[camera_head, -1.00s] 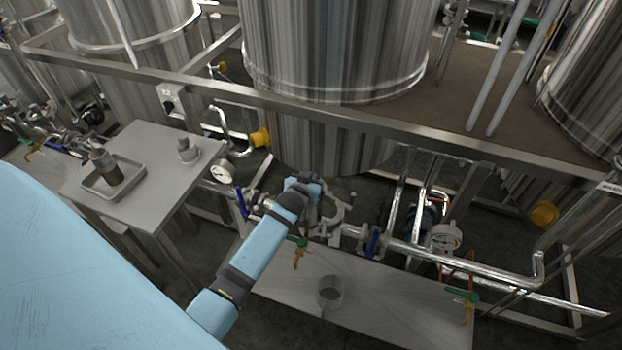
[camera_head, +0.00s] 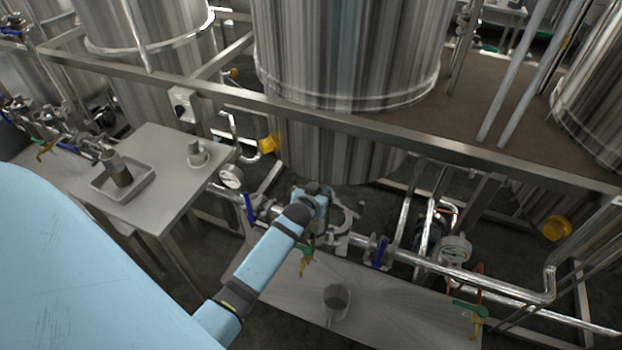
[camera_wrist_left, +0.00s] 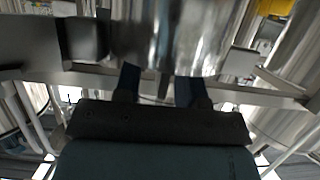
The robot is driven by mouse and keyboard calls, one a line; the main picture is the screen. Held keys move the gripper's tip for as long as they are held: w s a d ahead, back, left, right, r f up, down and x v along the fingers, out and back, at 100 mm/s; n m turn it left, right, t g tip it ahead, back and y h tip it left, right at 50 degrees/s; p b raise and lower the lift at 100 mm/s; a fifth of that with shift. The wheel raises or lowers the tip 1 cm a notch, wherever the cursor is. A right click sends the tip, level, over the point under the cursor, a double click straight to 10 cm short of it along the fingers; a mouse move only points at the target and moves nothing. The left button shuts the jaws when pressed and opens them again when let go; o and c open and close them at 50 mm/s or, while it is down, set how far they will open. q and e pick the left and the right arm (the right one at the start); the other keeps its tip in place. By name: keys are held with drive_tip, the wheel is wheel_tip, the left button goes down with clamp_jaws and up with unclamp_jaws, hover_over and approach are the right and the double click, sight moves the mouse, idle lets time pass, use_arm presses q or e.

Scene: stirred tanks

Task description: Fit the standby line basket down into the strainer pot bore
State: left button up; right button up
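A cylinder with a brownish lower part and a grey top (camera_head: 118,168), basket-like, stands tilted in a shallow tray (camera_head: 146,185) on the left side table. I cannot tell whether it is the standby line basket. My left gripper (camera_head: 322,196) is at the pipework by the grey fittings and ring (camera_head: 345,217), where the strainer pot seems to be; my arm hides part of it and its bore. In the left wrist view, two dark fingers (camera_wrist_left: 160,80) stand apart, and a shiny metal cylinder (camera_wrist_left: 175,35) covers their tips. Whether they grip it is unclear. My right gripper is not in view.
A grey knobbed part (camera_head: 197,155) stands on the side table (camera_head: 160,150). A grey cup (camera_head: 336,299) is on the low bench (camera_head: 385,310).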

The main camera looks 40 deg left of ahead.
use_arm(q)
drive_tip(key=v, duration=1.3)
drive_tip(key=shift+b, duration=0.3)
drive_tip(key=s+d+f+m+g+h+p, duration=0.1)
drive_tip(key=s+d+m+h, duration=0.2)
drive_tip(key=s+d, duration=0.4)
drive_tip(key=s+d+f+m+g+h+p, duration=0.1)
drive_tip(key=s+d+f+m+h+p, duration=0.1)
drive_tip(key=s+d, duration=0.5)
drive_tip(key=shift+s+d+f+m+h, duration=0.15)
drive_tip(key=shift+s+f+m+h, duration=0.2)
drive_tip(key=shift+s+h, duration=0.6)
drive_tip(key=shift+s+y, duration=0.25)
